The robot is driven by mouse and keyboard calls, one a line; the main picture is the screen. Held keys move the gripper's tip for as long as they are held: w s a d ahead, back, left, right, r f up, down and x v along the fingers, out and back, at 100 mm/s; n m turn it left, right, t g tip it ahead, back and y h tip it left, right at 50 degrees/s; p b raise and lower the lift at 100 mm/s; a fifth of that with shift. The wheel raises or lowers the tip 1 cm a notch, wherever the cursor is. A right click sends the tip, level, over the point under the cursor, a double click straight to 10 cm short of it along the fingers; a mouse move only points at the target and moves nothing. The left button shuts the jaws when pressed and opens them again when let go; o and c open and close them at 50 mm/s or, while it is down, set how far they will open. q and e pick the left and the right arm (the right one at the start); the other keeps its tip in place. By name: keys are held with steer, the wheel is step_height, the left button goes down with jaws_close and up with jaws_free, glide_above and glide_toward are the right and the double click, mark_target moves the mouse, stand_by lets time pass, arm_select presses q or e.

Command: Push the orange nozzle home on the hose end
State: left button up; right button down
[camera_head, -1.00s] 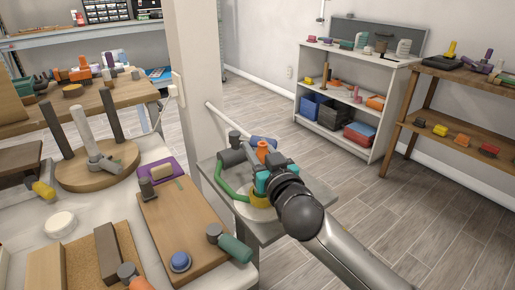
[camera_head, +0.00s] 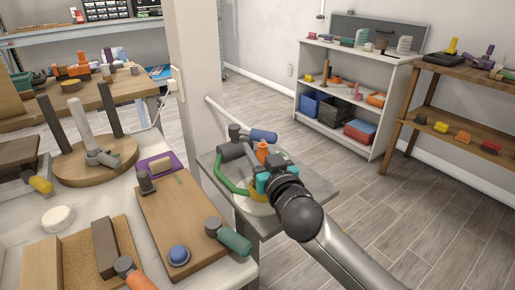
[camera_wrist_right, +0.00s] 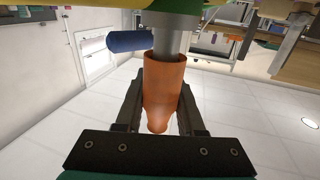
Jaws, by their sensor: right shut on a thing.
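The orange nozzle (camera_head: 262,152) stands upright at my right gripper (camera_head: 267,172), over the small side tray. In the right wrist view the nozzle (camera_wrist_right: 162,88) sits between the two dark fingers of my right gripper (camera_wrist_right: 162,118), which is shut on it. A grey tube end (camera_wrist_right: 174,40) meets the nozzle's wide end, in line with it; how deep it sits I cannot tell. A green hose (camera_head: 226,178) curves beside the gripper in the head view. My left gripper is not in view.
A blue cylinder (camera_head: 263,136) lies close behind the nozzle; it also shows in the wrist view (camera_wrist_right: 130,41). The grey side tray (camera_head: 322,190) has bare space at right. A white post (camera_head: 195,80) stands behind. The left table (camera_head: 215,272) is crowded.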

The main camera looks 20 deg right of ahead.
steer(key=shift+f+b, duration=0.5)
steer(key=shift+f, duration=0.3)
steer(key=shift+f, duration=0.15)
steer(key=c, duration=0.9)
jaws_free()
steer(key=o, duration=0.5)
steer(key=shift+s+f, duration=0.1)
steer(key=shift+f, duration=0.1)
steer(key=shift+c, duration=0.2)
steer(key=shift+s, duration=0.65)
steer(key=s, duration=0.3)
steer(key=s+p, duration=0.1)
steer(key=s, duration=0.3)
steer(key=s+d+p, duration=0.1)
steer(key=s, duration=0.3)
steer(key=shift+s+r, duration=0.25)
steer(key=shift+r, duration=0.1)
steer(key=shift+s+d, duration=0.15)
steer(key=shift+s, duration=1)
